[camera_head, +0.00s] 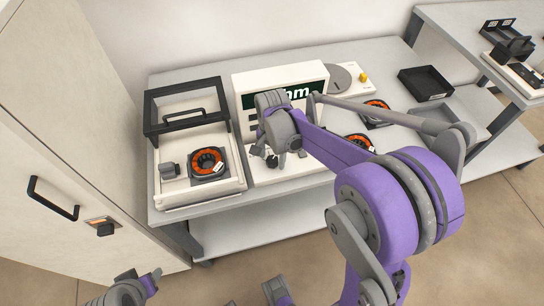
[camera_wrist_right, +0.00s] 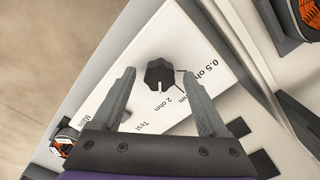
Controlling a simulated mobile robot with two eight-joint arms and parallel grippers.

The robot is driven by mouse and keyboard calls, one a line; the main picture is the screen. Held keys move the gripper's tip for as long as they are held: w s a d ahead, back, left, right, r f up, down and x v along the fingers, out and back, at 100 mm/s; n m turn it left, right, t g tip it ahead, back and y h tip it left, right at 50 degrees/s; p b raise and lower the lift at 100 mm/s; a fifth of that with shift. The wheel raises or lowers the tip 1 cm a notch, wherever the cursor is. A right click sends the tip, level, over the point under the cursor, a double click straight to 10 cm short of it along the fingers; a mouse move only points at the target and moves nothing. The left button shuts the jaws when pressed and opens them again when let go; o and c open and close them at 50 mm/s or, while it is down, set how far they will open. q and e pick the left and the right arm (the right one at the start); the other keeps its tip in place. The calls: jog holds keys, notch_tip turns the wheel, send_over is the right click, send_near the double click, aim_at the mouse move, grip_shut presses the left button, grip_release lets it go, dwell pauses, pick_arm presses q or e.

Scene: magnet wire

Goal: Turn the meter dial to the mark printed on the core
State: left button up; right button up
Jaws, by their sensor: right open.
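The meter (camera_head: 319,73) is a white box with a dark green display, partly hidden behind my right arm. Its dial is a black knob (camera_wrist_right: 159,72) on a white panel in the right wrist view, with printed labels including "0.5 ohm", "2 ohm" and "Test". A white line on the knob points towards the bottom of that view, near "2 ohm". My right gripper (camera_wrist_right: 158,80) is open, its fingers on either side of the knob with gaps showing. In the head view the right gripper (camera_head: 270,156) is at the meter's front. An orange core (camera_head: 208,150) with a white tag sits in the left fixture; its mark is unreadable.
The fixture (camera_head: 199,190) has a raised black-framed lid (camera_head: 150,115). Other orange cores (camera_head: 377,104) lie right of the meter. A black tray (camera_head: 426,83) and a round-plated device (camera_head: 341,82) are on the bench. A cabinet (camera_head: 60,130) stands left.

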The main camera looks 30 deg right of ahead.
grip_shut()
dwell(0.3)
jog(key=shift+n, duration=0.3)
jog(key=n, duration=0.3)
jog(key=shift+n, duration=0.4)
jog(key=n, duration=0.9)
jog(key=shift+b, duration=0.3)
jog(key=shift+d+n, duration=0.1)
jog(key=shift+n, duration=2.1)
